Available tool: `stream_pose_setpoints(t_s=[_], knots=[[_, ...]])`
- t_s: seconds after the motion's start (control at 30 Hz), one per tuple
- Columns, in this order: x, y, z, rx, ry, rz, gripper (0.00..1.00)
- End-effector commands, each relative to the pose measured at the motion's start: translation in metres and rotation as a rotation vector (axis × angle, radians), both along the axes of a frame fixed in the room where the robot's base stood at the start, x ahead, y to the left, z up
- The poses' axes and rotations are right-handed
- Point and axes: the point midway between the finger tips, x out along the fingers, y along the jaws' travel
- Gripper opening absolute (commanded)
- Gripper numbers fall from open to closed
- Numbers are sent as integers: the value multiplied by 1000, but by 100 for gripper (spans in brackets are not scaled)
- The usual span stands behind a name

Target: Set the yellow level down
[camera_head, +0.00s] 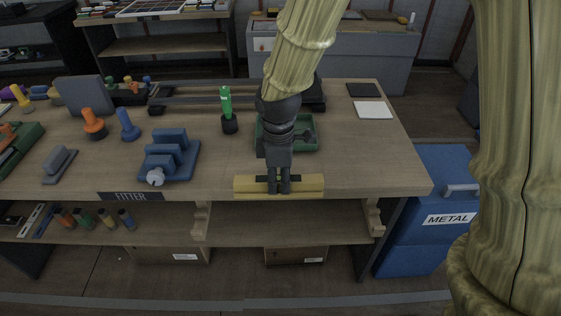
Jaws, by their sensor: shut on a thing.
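My gripper (279,188) is shut on the yellow level (304,186), a long yellow bar held crosswise at its middle. The level shows at the front edge of the wooden workbench (350,170), right of the FITTER label. I cannot tell from this view whether it touches the bench or hangs above or in front of the edge. The gripper fingers hide the level's middle. My arm comes down from the top of the view and partly covers a green tray (305,135) behind the level.
A white square (373,110) lies at the back right. The bench top right of the tray is clear. A blue METAL bin (430,215) stands beside the bench.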

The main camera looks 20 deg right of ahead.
Motion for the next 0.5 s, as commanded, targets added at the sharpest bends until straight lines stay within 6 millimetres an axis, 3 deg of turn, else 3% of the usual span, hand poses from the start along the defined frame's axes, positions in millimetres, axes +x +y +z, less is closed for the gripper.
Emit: stream_pose_setpoints(t_s=[0.5], knots=[[97,-34,-9,1,-1,-3,0]])
